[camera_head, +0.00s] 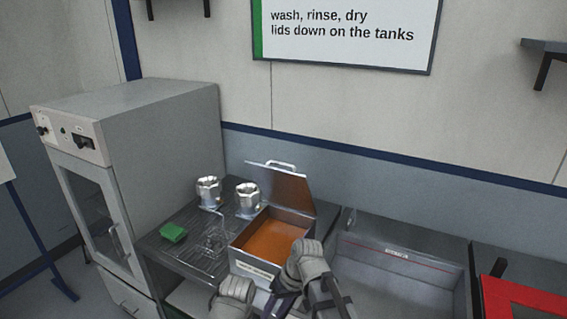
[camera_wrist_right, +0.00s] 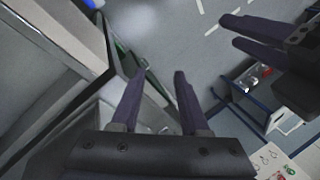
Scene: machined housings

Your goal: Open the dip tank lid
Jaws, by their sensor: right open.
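The dip tank (camera_head: 257,268) is a metal box with orange liquid in it, in the middle of the head view. Its lid (camera_head: 290,188) stands raised at the back, tilted up, with a bar handle (camera_head: 280,164) along its top edge. My right arm is in front of the tank and covers its right front corner. In the right wrist view my right gripper (camera_wrist_right: 157,88) is open, with nothing between its fingers. My left gripper (camera_wrist_right: 232,30) shows at the upper right there, its dark fingers apart and empty. Both grippers are away from the lid.
Two metal housings (camera_head: 208,191) (camera_head: 247,199) stand behind and left of the tank. A wire rack (camera_head: 214,238) and a green pad (camera_head: 173,232) lie left of it. A grey cabinet (camera_head: 150,130) stands farther left. An empty basin (camera_head: 400,272) and a red tray (camera_head: 520,300) are at the right.

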